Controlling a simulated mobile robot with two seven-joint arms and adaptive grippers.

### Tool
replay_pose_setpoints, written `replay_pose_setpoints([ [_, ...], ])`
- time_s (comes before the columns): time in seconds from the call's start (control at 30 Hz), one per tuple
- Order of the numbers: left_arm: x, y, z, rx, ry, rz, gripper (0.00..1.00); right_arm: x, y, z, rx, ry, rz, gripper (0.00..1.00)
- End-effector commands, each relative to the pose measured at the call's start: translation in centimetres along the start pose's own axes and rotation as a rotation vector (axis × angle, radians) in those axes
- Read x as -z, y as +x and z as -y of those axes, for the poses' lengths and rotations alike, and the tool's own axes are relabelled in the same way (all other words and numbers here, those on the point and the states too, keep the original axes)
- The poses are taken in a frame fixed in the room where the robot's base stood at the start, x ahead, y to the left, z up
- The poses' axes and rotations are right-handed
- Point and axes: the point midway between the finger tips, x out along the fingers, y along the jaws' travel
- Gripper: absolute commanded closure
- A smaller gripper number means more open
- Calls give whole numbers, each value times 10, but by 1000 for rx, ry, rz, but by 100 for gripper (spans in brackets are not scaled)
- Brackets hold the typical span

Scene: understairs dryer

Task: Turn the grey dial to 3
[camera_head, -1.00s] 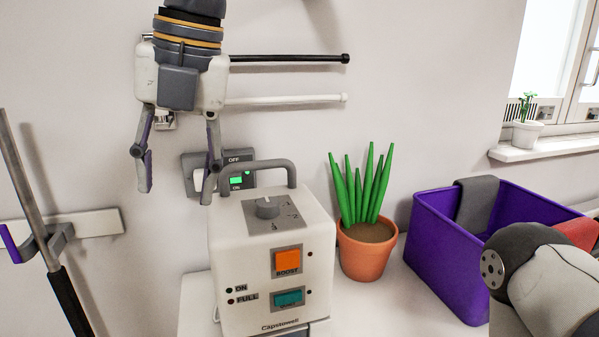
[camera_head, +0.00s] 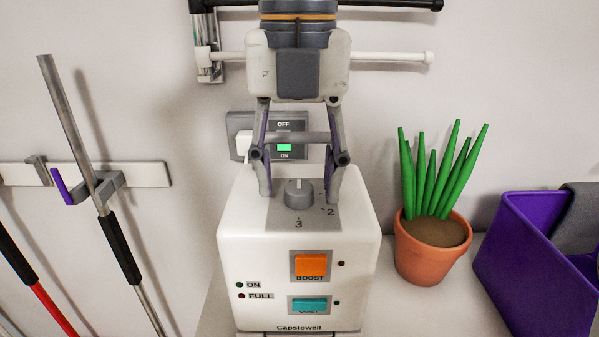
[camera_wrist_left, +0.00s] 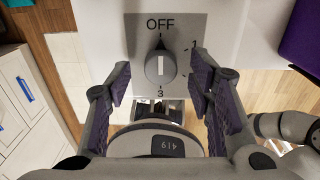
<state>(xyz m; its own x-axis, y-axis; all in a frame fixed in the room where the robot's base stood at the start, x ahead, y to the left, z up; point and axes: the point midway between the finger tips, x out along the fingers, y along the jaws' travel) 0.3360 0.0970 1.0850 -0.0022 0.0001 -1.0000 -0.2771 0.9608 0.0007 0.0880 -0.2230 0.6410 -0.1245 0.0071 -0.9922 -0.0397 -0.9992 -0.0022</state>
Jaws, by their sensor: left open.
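The grey dial (camera_head: 298,194) sits on a grey plate on top of the white Capstowell box (camera_head: 240,220). Marks 2 and 3 show on the plate in the head view. In the left wrist view the dial (camera_wrist_left: 160,67) has its pointed end toward OFF, with 3 on the opposite side. My left gripper (camera_head: 298,192) is open, fingers down, with one finger on either side of the dial. In the left wrist view gaps show between the dial and both fingers (camera_wrist_left: 160,76). My right gripper is out of view.
A potted plant (camera_head: 432,250) and a purple bin (camera_head: 530,260) stand to the right. Poles (camera_head: 110,220) hang on a rack at left.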

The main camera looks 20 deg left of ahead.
Motion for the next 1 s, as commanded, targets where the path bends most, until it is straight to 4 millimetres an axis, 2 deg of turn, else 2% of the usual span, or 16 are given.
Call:
replay_pose_setpoints([
  [0.1,0,6,0,1,0,2,52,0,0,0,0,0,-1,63],
  [0.33,0,7,0,1,0,2,54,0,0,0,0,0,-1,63],
  [0.53,0,7,0,1,0,2,100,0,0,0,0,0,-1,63],
  [0.83,0,7,0,1,21,2,100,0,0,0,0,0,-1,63],
  [1.0,0,7,0,2,93,1,100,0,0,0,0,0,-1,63],
])
